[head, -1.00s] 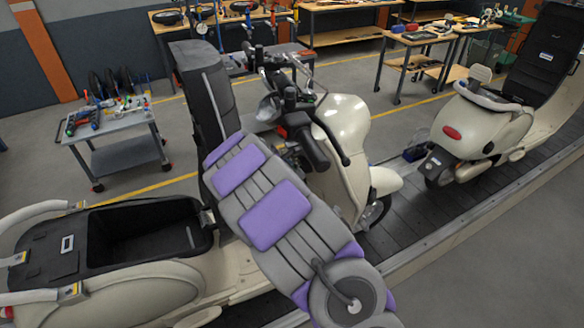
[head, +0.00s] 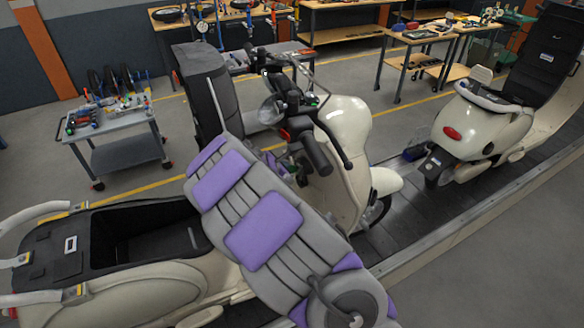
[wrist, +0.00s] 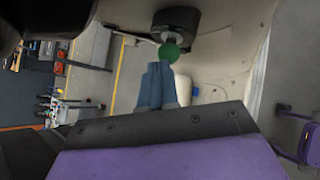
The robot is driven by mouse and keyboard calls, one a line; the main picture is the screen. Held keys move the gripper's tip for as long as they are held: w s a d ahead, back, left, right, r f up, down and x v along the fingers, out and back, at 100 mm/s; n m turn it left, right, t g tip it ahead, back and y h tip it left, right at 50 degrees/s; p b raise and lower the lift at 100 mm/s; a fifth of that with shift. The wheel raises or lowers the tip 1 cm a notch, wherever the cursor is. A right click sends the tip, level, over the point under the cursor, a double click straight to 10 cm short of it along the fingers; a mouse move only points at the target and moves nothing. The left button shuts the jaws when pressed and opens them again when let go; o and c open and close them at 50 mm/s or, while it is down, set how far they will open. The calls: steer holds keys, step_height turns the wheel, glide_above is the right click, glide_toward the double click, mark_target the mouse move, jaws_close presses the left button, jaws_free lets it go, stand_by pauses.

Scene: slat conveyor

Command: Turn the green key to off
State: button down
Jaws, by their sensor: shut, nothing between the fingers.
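The green key (wrist: 169,52) shows as a small round green head in the wrist view, just below a dark round lock housing (wrist: 181,24) on the cream scooter body. My gripper (wrist: 160,67) is shut and empty, its blue-grey fingers pointing up at the key. The fingertips are right at the key's lower left edge; I cannot tell whether they touch it.
The scooter's black handlebar grip (head: 316,154) and brake lever are close to my arm. A tool cart (head: 118,145) stands back left.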

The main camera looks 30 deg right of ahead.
steer(key=p+v, duration=0.1)
steer(key=v, duration=0.3)
steer(key=shift+s+d+r+p, duration=0.15)
steer(key=shift+d+r+p, duration=0.15)
steer(key=shift+p, duration=0.1)
steer(key=shift+s+f, duration=0.1)
stand_by(0.6)
